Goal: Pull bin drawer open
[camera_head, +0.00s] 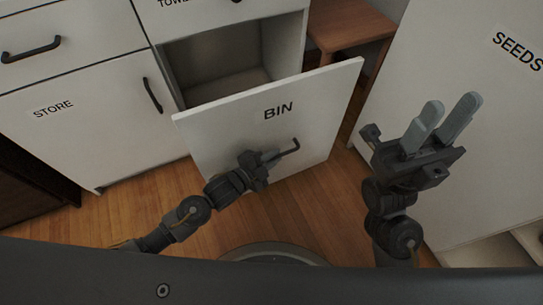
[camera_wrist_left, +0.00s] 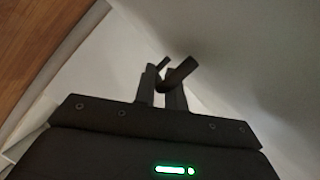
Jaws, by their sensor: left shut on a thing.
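The bin drawer (camera_head: 318,112) has a white front labelled BIN and is pulled out from the cabinet, with its empty-looking inside (camera_head: 225,84) showing behind the front. Its dark bar handle (camera_head: 290,148) is on the front; in the left wrist view the handle (camera_wrist_left: 181,72) crosses between my fingers. My left gripper (camera_head: 270,158) is shut on the handle, and its fingers also show in the left wrist view (camera_wrist_left: 162,88). My right gripper (camera_head: 449,119) is raised to the right of the drawer, its two grey fingers apart with nothing between them.
A white STORE door (camera_head: 95,125) with a dark handle is left of the drawer. A white cabinet labelled SEEDS (camera_head: 470,130) stands close behind my right gripper. A small wooden table (camera_head: 345,25) is behind the drawer. Wooden floor (camera_head: 150,200) lies below.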

